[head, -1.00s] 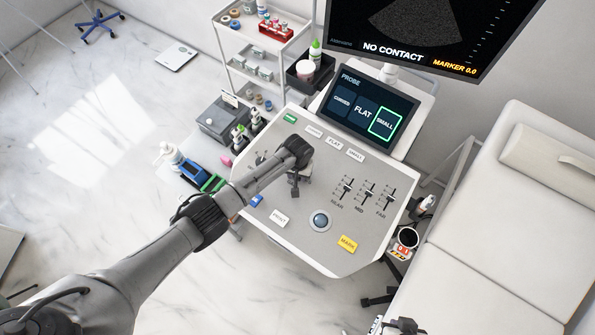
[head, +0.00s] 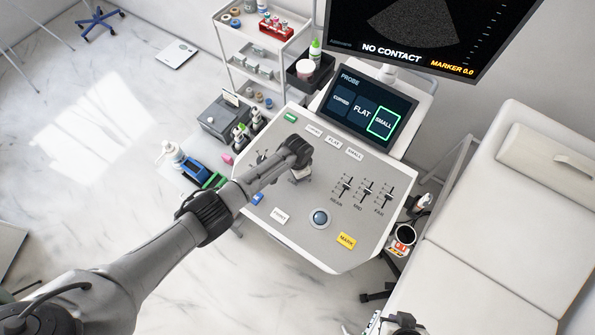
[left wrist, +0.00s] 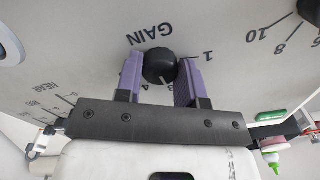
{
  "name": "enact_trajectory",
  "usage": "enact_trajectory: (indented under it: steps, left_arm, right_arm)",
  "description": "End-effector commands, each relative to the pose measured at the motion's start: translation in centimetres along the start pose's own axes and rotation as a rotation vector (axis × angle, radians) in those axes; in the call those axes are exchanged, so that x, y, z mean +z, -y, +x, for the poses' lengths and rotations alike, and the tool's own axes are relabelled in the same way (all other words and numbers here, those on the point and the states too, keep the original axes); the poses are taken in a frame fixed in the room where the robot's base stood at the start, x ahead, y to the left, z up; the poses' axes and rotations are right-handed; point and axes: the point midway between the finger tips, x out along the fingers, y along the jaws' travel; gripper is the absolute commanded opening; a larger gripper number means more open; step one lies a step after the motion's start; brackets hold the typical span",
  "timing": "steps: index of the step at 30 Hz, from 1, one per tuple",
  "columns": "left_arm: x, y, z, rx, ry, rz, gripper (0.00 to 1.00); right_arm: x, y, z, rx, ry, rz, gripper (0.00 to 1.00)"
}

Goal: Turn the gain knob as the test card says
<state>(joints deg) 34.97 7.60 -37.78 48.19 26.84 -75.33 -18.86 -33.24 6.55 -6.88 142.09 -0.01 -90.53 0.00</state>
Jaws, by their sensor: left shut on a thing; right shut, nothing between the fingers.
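The gain knob (left wrist: 160,66) is a round black knob on the light grey console panel, under the printed word GAIN, in the left wrist view. The purple fingers of my left gripper (left wrist: 161,74) stand on both sides of it and are shut on it. Scale numbers show around it, partly covered by the fingers; I cannot make out a pointer mark. In the head view my left wrist hides the knob on the console (head: 318,252). My right gripper (head: 402,326) shows only in part at the bottom edge, shut and empty. I cannot identify the test card for sure.
The console also bears three sliders (head: 365,194), a trackball (head: 320,219), and a yellow MARK key (head: 346,240). Its screen (head: 368,112) shows SMALL outlined green; the monitor (head: 420,30) reads NO CONTACT. A couch (head: 500,220) stands at right, a trolley (head: 262,60) behind.

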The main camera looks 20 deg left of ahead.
Motion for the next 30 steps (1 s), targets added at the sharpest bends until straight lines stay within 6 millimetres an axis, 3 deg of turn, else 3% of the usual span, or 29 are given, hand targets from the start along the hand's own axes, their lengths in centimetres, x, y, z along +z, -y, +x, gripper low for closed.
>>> enact_trajectory:
  steps: [9,25,26,30]
  left_arm:
    - [-0.03,0.01,-0.01,-0.001,-0.001,0.101,0.12]
    - [-0.02,0.0,0.0,0.0,-0.001,0.12,0.12]
    - [-0.02,0.0,0.01,0.0,-0.001,0.12,0.37]
    - [-0.01,0.0,0.01,0.0,-0.001,0.119,0.5]
  right_arm:
    - [0.04,-0.25,-0.08,0.006,0.001,-0.008,0.0]
    - [0.03,-0.2,-0.09,0.005,0.001,-0.006,0.0]
    - [0.02,-0.18,-0.09,0.005,0.001,-0.006,0.0]
    - [0.0,-0.08,-0.09,0.002,0.001,-0.002,0.0]
